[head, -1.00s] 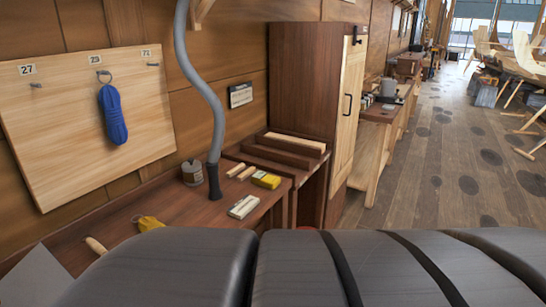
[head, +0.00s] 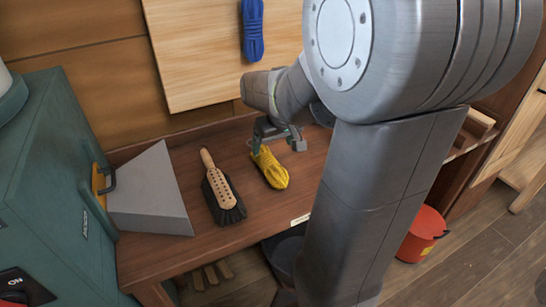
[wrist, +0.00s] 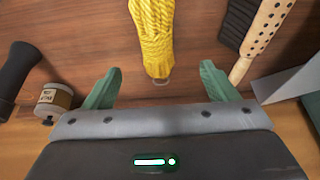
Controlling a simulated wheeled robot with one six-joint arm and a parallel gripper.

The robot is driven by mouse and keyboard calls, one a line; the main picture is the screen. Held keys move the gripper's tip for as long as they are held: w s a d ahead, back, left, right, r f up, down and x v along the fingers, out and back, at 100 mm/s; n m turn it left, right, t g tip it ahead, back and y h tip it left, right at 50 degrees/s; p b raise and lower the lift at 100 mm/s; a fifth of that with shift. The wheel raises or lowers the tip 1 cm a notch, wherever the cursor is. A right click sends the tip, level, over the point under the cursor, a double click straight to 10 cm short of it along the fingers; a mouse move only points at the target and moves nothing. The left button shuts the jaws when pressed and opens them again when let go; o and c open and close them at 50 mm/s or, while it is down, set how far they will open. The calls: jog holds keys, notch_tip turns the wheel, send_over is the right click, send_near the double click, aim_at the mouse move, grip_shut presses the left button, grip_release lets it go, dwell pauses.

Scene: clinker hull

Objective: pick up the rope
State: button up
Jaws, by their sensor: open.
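A yellow rope (head: 272,170), bundled into a coil, lies on the brown wooden bench (head: 180,168). My gripper (head: 279,140) is over the bench at the rope's far end. In the wrist view, the yellow rope (wrist: 155,38) runs down between the two green fingers of my gripper (wrist: 158,78). The fingers are apart, with a gap on each side of the rope, and hold nothing. A blue rope bundle (head: 253,30) hangs on the pale board (head: 200,60) behind. My arm hides part of the bench to the right.
A brush (head: 222,190) with a wooden handle lies left of the yellow rope, and a grey wedge-shaped piece (head: 150,195) is beyond it. A teal cabinet (head: 50,170) stands at the left. A red bucket (head: 422,235) is on the floor. A small jar (wrist: 53,100) shows in the wrist view.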

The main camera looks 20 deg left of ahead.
aim_at(270, 159)
jog(key=x, duration=0.6)
jog(key=shift+f, duration=0.3)
jog(key=shift+w+d+x, duration=0.1)
jog(key=shift+x, duration=1.3)
jog(key=shift+w+d+x, duration=0.1)
jog(key=shift+w+x, duration=0.05)
jog(key=shift+x, duration=1.2)
jog(key=c, duration=1.2)
jog(key=shift+r, duration=5.05)
